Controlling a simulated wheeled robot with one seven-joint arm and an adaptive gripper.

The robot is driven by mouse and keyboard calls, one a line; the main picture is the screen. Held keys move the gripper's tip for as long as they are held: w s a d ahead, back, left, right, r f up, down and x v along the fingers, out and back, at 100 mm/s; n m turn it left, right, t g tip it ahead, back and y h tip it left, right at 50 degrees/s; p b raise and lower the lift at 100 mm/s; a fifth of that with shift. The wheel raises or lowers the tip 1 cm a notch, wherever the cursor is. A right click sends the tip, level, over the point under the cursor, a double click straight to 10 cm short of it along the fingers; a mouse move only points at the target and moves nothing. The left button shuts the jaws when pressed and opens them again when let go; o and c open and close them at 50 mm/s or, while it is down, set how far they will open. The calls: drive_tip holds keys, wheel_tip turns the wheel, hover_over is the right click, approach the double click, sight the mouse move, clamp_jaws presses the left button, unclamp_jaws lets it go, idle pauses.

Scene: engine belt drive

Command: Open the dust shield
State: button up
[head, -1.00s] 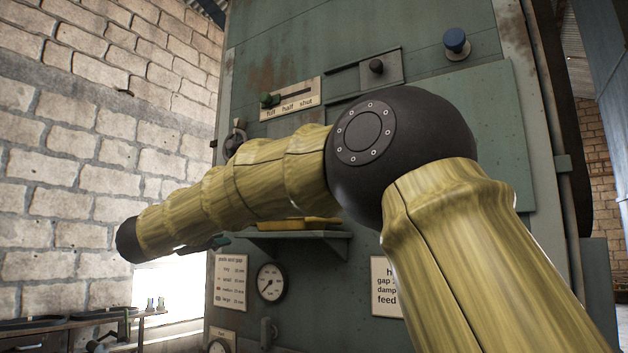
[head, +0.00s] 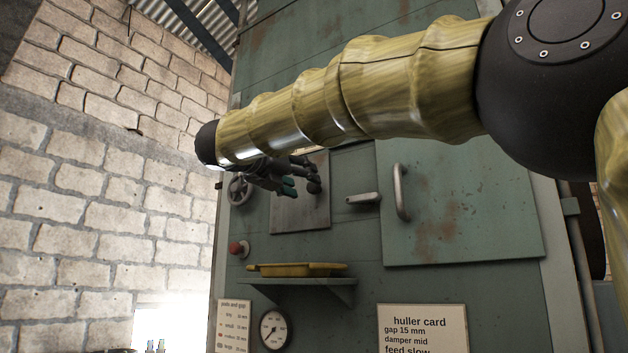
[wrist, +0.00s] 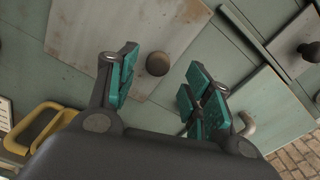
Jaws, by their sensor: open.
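No panel carries a readable dust shield label. A bare grey metal plate (head: 287,213) with a dark round knob (head: 314,187) is on the green machine front, left of a flat green door. In the wrist view the plate (wrist: 95,45) fills the upper left, and its knob (wrist: 157,63) appears between my fingers, beyond their tips. My gripper (head: 288,182) is open and empty, in front of the plate in the head view. Its teal pads stand apart on either side of the knob in the wrist view (wrist: 160,88). My arm hides the machine front above the plate.
The green door (head: 465,215) has an upright handle (head: 401,192), with a short grey lever (head: 363,198) beside it. A shelf (head: 300,286) with a yellow tray (head: 297,269) juts out below. A handwheel (head: 238,190) and red button (head: 237,249) are at left.

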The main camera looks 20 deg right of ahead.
sight(310, 185)
drive_tip(key=p+x, duration=0.2)
drive_tip(key=x, duration=0.2)
drive_tip(key=shift+w+r, duration=0.15)
drive_tip(key=shift+w, duration=0.15)
drive_tip(key=shift+w+d+p, duration=0.35)
drive_tip(key=shift+d+p, duration=0.1)
drive_tip(key=shift+d, duration=0.2)
clamp_jaws()
